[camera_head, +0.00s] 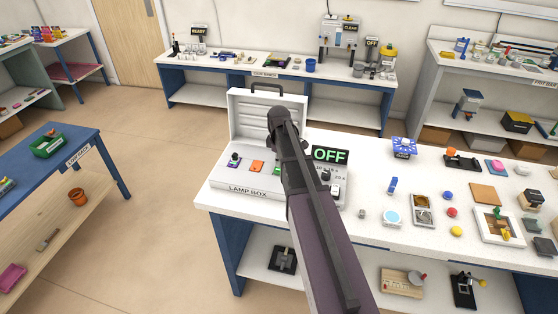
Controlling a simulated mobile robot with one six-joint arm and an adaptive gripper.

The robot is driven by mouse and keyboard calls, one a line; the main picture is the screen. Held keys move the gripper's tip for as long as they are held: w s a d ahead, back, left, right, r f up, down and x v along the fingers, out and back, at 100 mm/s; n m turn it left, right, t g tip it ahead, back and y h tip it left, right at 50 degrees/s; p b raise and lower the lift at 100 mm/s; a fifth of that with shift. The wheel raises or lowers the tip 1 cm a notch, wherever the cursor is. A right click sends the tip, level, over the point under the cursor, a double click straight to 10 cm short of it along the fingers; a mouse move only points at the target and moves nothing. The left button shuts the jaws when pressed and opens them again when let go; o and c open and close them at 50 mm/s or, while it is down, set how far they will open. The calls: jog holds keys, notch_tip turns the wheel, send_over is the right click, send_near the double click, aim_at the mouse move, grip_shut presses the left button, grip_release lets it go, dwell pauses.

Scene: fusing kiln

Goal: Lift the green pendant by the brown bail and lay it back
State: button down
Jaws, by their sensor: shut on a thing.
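The lamp box (218,180) is a white case with its lid (246,112) standing open, on the white worktop. The green pendant (277,170) shows as a small green patch at the left edge of my arm; the rest is hidden. The brown bail cannot be made out. My gripper (291,148) is dark and mostly covered by my own arm, over the box. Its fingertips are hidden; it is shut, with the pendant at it. I cannot tell whether the pendant is lifted.
A black OFF sign (331,155) stands right of my arm, with small dark knobs (326,175) before it. A blue stand (404,147), a blue bottle (392,185) and a pale blue disc (392,217) are further right. The worktop's front strip (365,229) is clear.

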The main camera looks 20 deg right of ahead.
jog(key=shift+s+f+b, duration=0.1)
jog(key=shift+f+b, duration=0.35)
jog(key=shift+b, duration=0.05)
dwell(1.2)
jog(key=c, duration=0.5)
grip_release()
jog(key=shift+c, duration=0.2)
jog(key=shift+r, duration=0.1)
jog(key=shift+r+p, duration=1.2)
jog(key=shift+p, duration=0.15)
jog(key=shift+f+b, duration=1.45)
notch_tip(320, 180, up, 10)
jog(key=p, duration=0.9)
jog(key=shift+f+p, duration=0.15)
jog(key=shift+p, duration=0.2)
